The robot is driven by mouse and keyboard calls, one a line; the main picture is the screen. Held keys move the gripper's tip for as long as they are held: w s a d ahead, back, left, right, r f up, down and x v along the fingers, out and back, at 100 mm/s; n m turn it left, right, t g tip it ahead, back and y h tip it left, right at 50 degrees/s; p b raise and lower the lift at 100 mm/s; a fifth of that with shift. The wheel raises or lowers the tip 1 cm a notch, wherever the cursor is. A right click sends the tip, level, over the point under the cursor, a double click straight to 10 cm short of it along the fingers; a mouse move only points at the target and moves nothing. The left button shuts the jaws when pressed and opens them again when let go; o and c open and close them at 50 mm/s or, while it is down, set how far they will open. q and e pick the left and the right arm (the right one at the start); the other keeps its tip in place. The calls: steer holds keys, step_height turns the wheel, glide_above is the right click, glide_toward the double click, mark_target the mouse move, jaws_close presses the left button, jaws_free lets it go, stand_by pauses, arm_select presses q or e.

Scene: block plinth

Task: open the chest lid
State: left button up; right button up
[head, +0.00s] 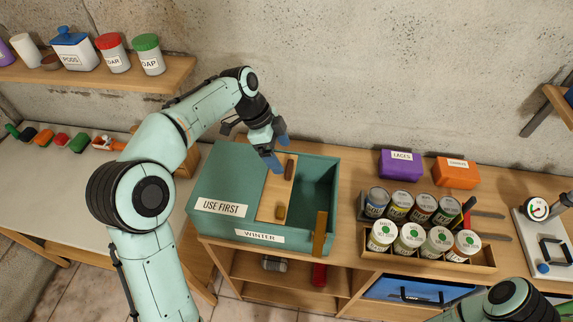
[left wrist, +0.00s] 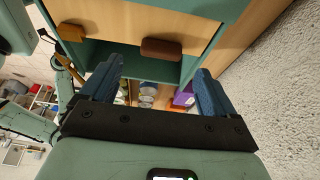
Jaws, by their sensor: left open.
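The teal chest (head: 232,177) stands on the wooden bench, with a "USE FIRST" label on its teal top and "WINTER" on its front. A pale wooden panel (head: 272,196) with two brown blocks lies beside that teal top. To its right, the chest's dark interior (head: 315,185) shows. A brown upright piece (head: 320,232) stands at the front right. My left gripper (head: 277,148) is open and empty near the panel's back end. In the left wrist view, a brown block (left wrist: 170,49) lies beyond and between my open fingers (left wrist: 157,88). My right gripper is out of view.
Several cans (head: 411,238) stand in a wooden rack right of the chest. Purple (head: 401,164) and orange (head: 457,172) boxes sit behind them. A concrete wall closes the back, and a shelf with jars (head: 112,54) hangs at upper left.

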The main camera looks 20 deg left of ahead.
mark_target(289, 167)
arm_select(q)
steer(key=x, duration=0.5)
steer(key=shift+w+f, duration=0.1)
steer(key=shift+f, duration=0.05)
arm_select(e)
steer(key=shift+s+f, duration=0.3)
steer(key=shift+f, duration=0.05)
arm_select(q)
steer(key=c, duration=1.5)
steer(key=a, duration=0.2)
steer(key=s+a, duration=0.1)
steer(key=a, duration=0.1)
steer(key=shift+d, duration=0.1)
steer(key=o, duration=1.5)
